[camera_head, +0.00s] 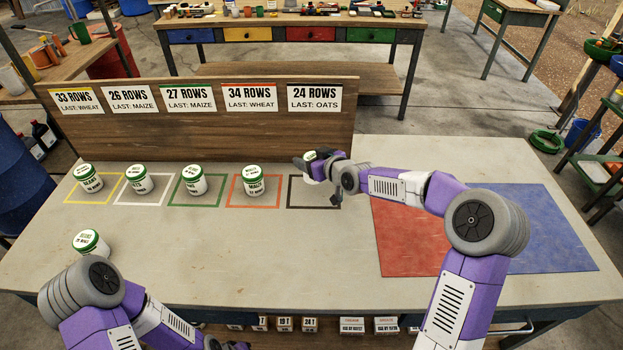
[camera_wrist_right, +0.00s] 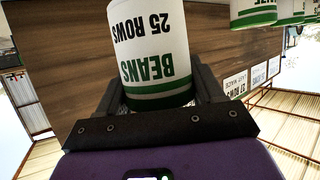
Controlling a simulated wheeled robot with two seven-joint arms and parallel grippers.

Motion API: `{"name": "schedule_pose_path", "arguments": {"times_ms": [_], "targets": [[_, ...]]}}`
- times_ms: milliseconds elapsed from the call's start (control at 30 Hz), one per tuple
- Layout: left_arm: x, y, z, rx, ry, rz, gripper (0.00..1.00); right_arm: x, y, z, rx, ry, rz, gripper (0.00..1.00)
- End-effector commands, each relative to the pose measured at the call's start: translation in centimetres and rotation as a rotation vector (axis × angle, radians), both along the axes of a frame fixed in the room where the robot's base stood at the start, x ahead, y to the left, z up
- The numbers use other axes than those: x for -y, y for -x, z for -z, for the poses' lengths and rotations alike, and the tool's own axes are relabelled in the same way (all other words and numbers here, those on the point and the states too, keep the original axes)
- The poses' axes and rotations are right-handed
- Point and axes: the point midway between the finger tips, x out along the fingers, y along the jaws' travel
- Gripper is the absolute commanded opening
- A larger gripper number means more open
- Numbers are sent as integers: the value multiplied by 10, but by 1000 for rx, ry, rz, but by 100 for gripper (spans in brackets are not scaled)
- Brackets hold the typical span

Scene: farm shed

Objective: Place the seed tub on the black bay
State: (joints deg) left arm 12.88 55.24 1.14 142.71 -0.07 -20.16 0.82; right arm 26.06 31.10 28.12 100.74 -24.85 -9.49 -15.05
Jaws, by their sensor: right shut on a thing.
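My right gripper (camera_head: 318,172) is shut on a white seed tub with green bands (camera_head: 312,157), at the back of the black bay (camera_head: 291,192). In the right wrist view the tub (camera_wrist_right: 150,45) sits between the two fingers and reads "BEANS 25 ROWS". The black bay is a black outline at the right end of the row of bays, and the gripper and tub cover part of it. Whether the tub's base touches the table is hidden. My left gripper (camera_head: 226,345) is only partly in view at the bottom edge, its jaws unclear.
Similar tubs stand in the yellow (camera_head: 88,179), white (camera_head: 138,180), green (camera_head: 194,180) and orange (camera_head: 254,180) bays. Another tub (camera_head: 91,243) stands at the front left. A board (camera_head: 205,135) with row signs stands behind. Red (camera_head: 418,235) and blue (camera_head: 540,225) mats lie right.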

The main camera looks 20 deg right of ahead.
Motion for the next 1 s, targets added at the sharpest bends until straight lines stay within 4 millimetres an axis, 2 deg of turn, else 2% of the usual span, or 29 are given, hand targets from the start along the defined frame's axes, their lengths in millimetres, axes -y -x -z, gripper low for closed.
{"name": "schedule_pose_path", "arguments": {"times_ms": [167, 367, 767, 800, 933, 1000], "targets": [[0, 0, 7, 0, 0, 0, 43, 0, 0, 19, 1, -1, 0, 32], [0, 0, 16, 0, 0, 0, 43, 0, 0, 52, 0, -1, 0, 32], [0, 0, 20, 0, 0, 0, 43, 0, 0, 58, 3, -1, 1, 32], [0, 0, 18, 0, 0, 0, 43, 0, 0, 57, 1, 0, 1, 73], [0, 0, 18, 0, 0, 0, 43, 0, 0, 56, 1, 0, 1, 92], [0, 0, 18, 0, 0, 0, 43, 0, 0, 56, 1, 0, 1, 92]]}}
